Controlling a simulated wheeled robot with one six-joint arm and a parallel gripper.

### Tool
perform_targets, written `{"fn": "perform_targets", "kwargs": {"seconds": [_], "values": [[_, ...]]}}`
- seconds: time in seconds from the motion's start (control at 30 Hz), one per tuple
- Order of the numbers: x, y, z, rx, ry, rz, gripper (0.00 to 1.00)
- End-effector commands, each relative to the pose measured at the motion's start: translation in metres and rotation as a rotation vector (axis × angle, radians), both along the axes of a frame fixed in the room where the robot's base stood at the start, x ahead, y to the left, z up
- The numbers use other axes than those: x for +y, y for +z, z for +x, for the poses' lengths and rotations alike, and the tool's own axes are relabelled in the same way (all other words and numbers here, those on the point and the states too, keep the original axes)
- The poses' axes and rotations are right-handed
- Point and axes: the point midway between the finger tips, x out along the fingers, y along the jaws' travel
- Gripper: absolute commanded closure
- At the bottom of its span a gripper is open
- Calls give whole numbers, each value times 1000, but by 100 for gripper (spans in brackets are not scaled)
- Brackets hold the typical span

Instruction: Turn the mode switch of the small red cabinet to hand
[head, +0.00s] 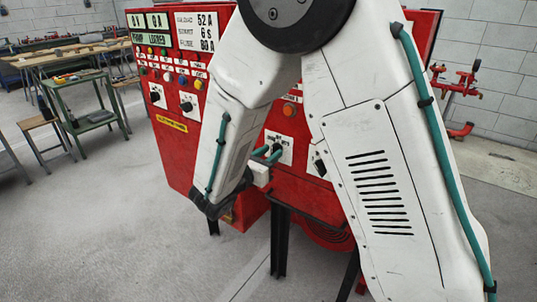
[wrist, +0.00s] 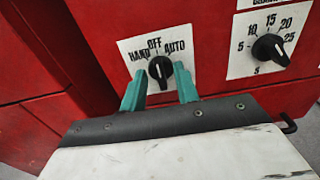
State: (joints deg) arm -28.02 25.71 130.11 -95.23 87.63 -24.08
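The small red cabinet (head: 300,130) is partly hidden behind my arm in the head view. In the wrist view, its mode switch (wrist: 160,70) is a black knob on a white plate marked HAND, OFF and AUTO from left to right. The knob's white mark points up, roughly at OFF. My gripper (wrist: 159,77) has its two teal fingers on either side of the knob, with visible gaps to it, so it is open around the knob. In the head view, my gripper (head: 267,154) is at the switch plate, and the knob is largely hidden by the fingers.
A second black knob (wrist: 269,48) on a numbered plate sits to the right of the switch. An orange lamp (head: 288,109) is above it in the head view. A larger red panel (head: 170,145) stands at left. A green trolley (head: 90,115) stands farther back left.

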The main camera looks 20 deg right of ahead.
Motion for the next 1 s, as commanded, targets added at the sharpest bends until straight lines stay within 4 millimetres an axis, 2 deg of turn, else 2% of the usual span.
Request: {"fn": "perform_targets", "kwargs": {"seconds": [0.17, 0.2, 0.3, 0.67, 1.0], "values": [[0, 0, 0, 0, 0, 0, 69], [0, 0, 0, 0, 0, 0, 72], [0, 0, 0, 0, -1, 0, 100], [0, 0, 0, 18, -1, -12, 100], [1, 0, 1, 178, -1, -119, 100]]}}
